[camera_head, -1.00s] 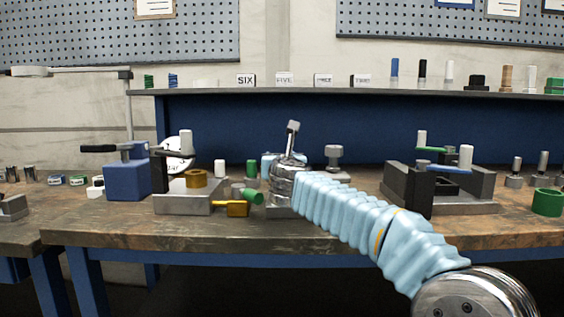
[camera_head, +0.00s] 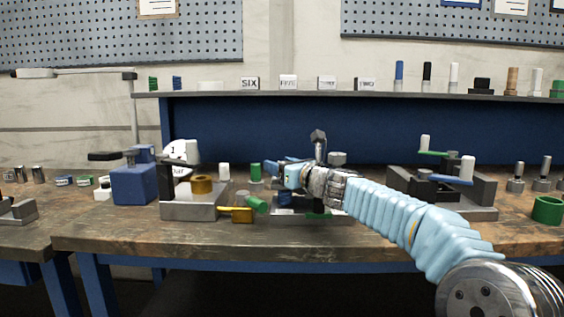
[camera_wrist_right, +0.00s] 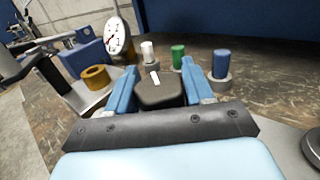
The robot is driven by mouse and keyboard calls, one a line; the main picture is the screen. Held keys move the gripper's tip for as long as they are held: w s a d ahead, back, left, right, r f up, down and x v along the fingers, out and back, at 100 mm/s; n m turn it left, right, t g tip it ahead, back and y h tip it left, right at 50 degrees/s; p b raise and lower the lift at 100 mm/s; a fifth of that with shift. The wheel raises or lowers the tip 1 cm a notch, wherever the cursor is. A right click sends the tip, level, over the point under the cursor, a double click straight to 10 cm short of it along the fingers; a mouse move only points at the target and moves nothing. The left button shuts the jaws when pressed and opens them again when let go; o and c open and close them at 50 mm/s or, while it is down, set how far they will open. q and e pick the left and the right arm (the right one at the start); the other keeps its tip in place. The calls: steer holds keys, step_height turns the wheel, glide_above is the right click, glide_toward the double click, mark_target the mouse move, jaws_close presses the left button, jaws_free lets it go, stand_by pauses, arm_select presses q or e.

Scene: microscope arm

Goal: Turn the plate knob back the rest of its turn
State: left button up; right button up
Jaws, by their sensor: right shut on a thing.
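The plate knob (camera_wrist_right: 160,92) is a dark, blocky knob with a short white mark on its top. In the right wrist view it sits between the two blue fingers of my right gripper (camera_wrist_right: 158,88), which is shut on it. In the head view my right gripper (camera_head: 284,174) is over a grey plate (camera_head: 310,218) at the middle of the bench, its fingers toward the left. The knob itself cannot be made out there. My left gripper is not in view.
A grey block with a brass ring (camera_head: 202,185) stands close on the left, with a yellow-handled part (camera_head: 242,215) beside it. A white dial (camera_wrist_right: 116,36), and white (camera_wrist_right: 148,52), green (camera_wrist_right: 178,56) and blue (camera_wrist_right: 221,65) pegs are beyond the knob. A dark fixture (camera_head: 470,190) stands right.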

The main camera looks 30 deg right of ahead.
steer(key=shift+a+f+n+y, duration=0.1)
steer(key=shift+f+n+y, duration=0.3)
steer(key=shift+y, duration=0.2)
steer(key=o, duration=1)
steer(key=shift+c, duration=0.2)
steer(key=shift+r, duration=0.15)
step_height(320, 180, up, 4)
steer(key=p, duration=0.3)
steer(key=s+r, duration=0.1)
steer(key=a+r+p, duration=0.1)
steer(key=s+r, duration=0.1)
steer(key=shift+s+a+r+p, duration=0.1)
steer(key=shift+s+a+p, duration=0.15)
steer(key=shift+s+p, duration=0.05)
steer(key=s+a+r, duration=0.5)
steer(key=s, duration=0.4)
steer(key=shift+s+a+r, duration=0.2)
steer(key=shift+a+r, duration=0.1)
steer(key=shift+r, duration=0.05)
